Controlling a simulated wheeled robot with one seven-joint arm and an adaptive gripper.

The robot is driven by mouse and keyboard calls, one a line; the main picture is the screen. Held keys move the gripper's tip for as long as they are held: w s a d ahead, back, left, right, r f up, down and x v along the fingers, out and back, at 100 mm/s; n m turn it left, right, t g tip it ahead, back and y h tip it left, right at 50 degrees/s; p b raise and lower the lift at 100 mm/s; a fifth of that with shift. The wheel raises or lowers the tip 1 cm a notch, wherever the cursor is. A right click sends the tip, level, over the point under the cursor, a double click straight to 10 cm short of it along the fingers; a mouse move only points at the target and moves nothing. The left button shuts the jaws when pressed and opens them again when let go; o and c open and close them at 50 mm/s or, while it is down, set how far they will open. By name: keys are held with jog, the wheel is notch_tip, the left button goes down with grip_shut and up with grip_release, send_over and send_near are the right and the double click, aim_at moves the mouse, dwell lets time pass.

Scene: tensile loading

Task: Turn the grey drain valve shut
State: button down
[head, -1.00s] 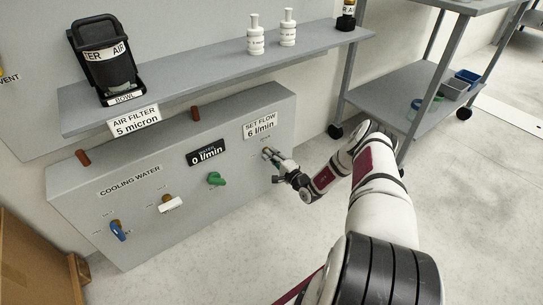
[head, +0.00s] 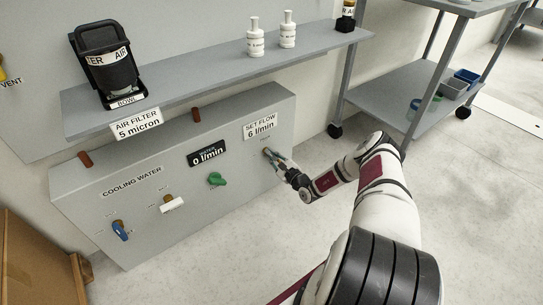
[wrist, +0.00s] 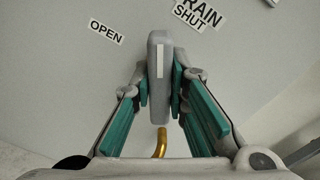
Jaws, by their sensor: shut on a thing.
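The grey drain valve handle (wrist: 159,75), a flat bar with a white stripe, stands upright in the middle of the wrist view. My gripper (wrist: 161,92) is shut on it, with one green-padded finger on each side. A brass stem (wrist: 160,143) shows below the handle. An OPEN label (wrist: 105,32) is to the left of the handle and a DRAIN SHUT label (wrist: 197,14) is at upper right. In the head view my gripper (head: 272,155) is at the panel's right end, below the SET FLOW sign, and largely hides the handle.
The grey panel (head: 140,225) also carries a green valve (head: 216,179), a white-handled valve (head: 172,205) and a blue valve (head: 120,231). A shelf (head: 200,86) with an air filter (head: 105,65) and bottles overhangs it. A grey cart (head: 410,90) stands at right. Floor in front is clear.

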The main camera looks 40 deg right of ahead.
jog(key=m, duration=0.6)
jog(key=shift+f, duration=0.1)
dwell(0.5)
jog(key=c, duration=1.6)
grip_release()
jog(key=shift+o, duration=0.2)
jog(key=s, duration=1.2)
jog(key=shift+d, duration=0.2)
